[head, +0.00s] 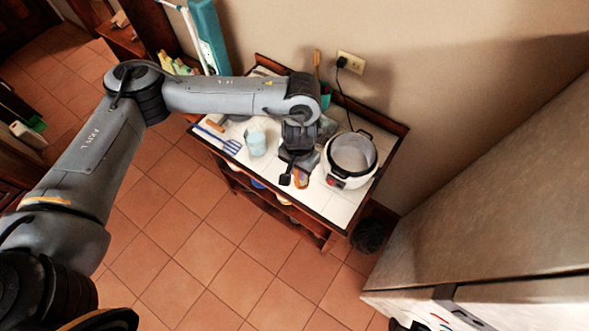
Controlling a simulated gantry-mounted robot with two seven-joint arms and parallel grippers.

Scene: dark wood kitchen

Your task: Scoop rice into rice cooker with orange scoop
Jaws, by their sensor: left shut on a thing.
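The white rice cooker (337,183) stands open on the white-tiled top of a wooden cart, its grey inner pot showing. My left gripper (293,180) points down just left of the cooker, over the cart's front part. It is shut on the orange scoop (302,181), which shows as a small orange piece beside the fingers. The gripper hides much of the scoop, and I cannot tell whether rice is in it. Rice cannot be made out in this view. My right gripper is not in view.
A light blue cup (256,143) and a blue slotted spatula (231,146) are on the cart (341,212), left of my gripper. A black cord runs from the wall outlet (350,62) down behind the cooker. The tiled floor in front is clear.

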